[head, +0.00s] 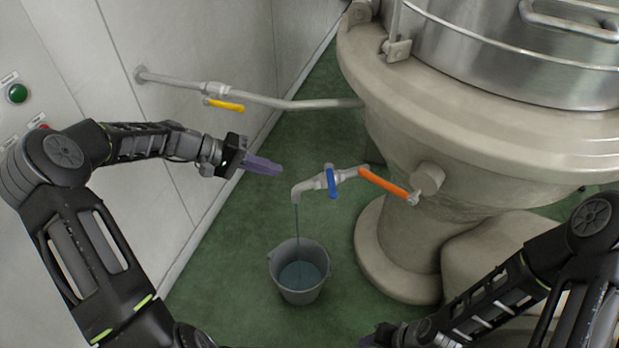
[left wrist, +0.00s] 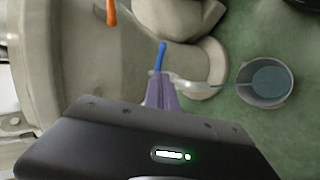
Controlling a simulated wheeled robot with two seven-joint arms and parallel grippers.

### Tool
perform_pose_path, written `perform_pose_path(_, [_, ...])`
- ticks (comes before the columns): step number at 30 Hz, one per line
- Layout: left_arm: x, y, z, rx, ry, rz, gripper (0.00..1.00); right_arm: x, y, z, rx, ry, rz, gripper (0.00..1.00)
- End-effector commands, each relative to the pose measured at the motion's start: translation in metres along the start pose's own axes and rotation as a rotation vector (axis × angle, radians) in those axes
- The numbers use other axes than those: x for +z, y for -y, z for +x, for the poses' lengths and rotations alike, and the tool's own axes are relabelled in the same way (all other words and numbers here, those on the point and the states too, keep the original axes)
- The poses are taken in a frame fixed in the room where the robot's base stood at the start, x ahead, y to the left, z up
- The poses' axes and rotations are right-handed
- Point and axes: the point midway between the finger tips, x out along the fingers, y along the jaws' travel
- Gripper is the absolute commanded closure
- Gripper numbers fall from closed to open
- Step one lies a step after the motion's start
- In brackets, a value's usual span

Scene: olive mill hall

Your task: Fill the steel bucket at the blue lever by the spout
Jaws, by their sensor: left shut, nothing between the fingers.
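The steel bucket (head: 302,297) stands upright on the floor under the spout (head: 296,193). A thin stream of liquid falls from the spout into it, and bluish liquid shows inside. The blue lever (head: 332,183) sits on the spout pipe, lying across it in the head view. My left gripper (head: 279,170) is shut and empty, left of the lever and above the spout's end. In the left wrist view, its fingers (left wrist: 160,84) point towards the blue lever (left wrist: 161,56), and the bucket (left wrist: 242,88) is at right. Only part of my right gripper (head: 372,340) shows at the bottom edge.
An orange lever (head: 385,186) is on the same pipe, nearer the large beige machine (head: 400,150). A yellow lever (head: 225,105) is on a wall pipe behind. A panel with a green button (head: 17,93) is at left. Green floor (head: 220,265) is clear around the bucket.

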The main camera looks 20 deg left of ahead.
Motion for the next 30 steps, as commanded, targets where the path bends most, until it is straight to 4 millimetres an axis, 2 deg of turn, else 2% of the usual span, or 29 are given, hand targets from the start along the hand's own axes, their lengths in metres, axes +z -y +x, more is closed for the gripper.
perform_pose_path(8, [0.001,-0.002,0.024,0.002,0.004,0.0,1.0,0.0,0.002,-0.005,0.0,0.0,0.0,0.61])
perform_pose_path(21, [0.001,-0.002,0.108,0.001,0.003,-0.002,1.0,0.0,0.008,-0.021,0.0,0.001,0.0,0.61])
perform_pose_path(24, [0.001,-0.002,0.123,0.001,0.003,-0.001,1.0,0.0,0.01,-0.025,0.0,0.002,0.0,0.61])
perform_pose_path(30, [0.0,-0.001,0.138,-0.001,0.0,0.0,1.0,0.0,0.011,-0.027,0.0,0.002,0.0,0.61])
